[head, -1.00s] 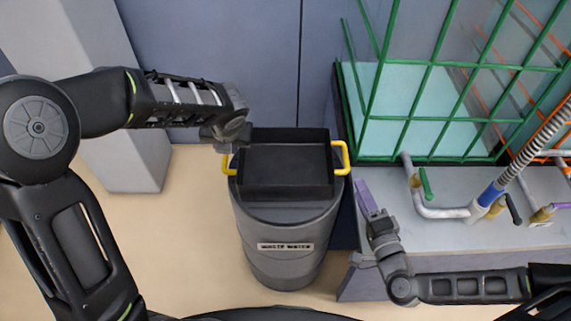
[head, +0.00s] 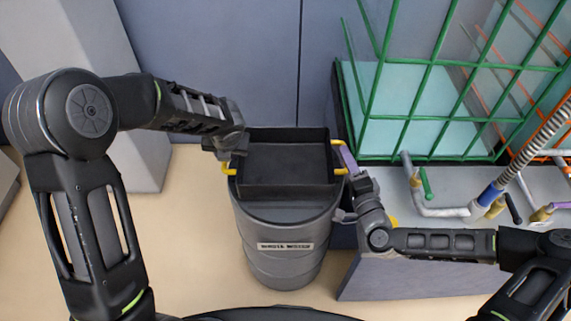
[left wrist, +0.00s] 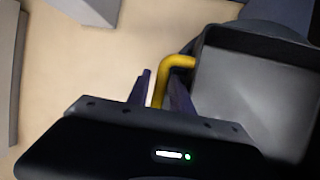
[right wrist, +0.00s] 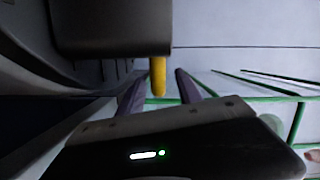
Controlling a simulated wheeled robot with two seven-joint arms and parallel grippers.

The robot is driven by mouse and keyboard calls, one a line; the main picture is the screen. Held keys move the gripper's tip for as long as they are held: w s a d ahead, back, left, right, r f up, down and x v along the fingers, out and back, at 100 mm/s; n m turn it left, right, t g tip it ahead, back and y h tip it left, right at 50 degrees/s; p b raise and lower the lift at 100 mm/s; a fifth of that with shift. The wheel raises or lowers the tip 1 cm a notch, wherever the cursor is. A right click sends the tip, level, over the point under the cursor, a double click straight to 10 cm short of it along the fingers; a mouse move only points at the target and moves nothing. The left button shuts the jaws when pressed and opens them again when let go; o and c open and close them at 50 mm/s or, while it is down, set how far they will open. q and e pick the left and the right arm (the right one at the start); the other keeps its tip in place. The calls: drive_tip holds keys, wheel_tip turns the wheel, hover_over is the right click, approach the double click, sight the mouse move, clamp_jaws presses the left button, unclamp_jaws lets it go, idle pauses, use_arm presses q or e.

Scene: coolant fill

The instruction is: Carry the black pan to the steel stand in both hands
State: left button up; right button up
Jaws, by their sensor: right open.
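The black pan (head: 285,165) is a rectangular tray with a yellow handle at each side. It sits on top of a grey drum (head: 285,245). My left gripper (head: 230,152) is at the left yellow handle (head: 229,170). In the left wrist view its fingers (left wrist: 163,92) look closed in on either side of that yellow handle (left wrist: 158,88). My right gripper (head: 349,158) is at the right yellow handle (head: 340,147). In the right wrist view its fingers (right wrist: 157,88) are apart, with the handle end (right wrist: 158,75) in the gap, free on both sides. I cannot make out a steel stand.
A green wire cage (head: 425,125) stands on a grey bench (head: 385,278) close to the right of the drum. Pipes and a hose with a blue collar (head: 490,195) lie on the bench. A pale column (head: 95,90) stands at the left. Tan floor is clear left of the drum.

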use_arm(q)
clamp_jaws()
use_arm(e)
drive_tip(key=c, duration=0.6)
clamp_jaws()
idle(0.5)
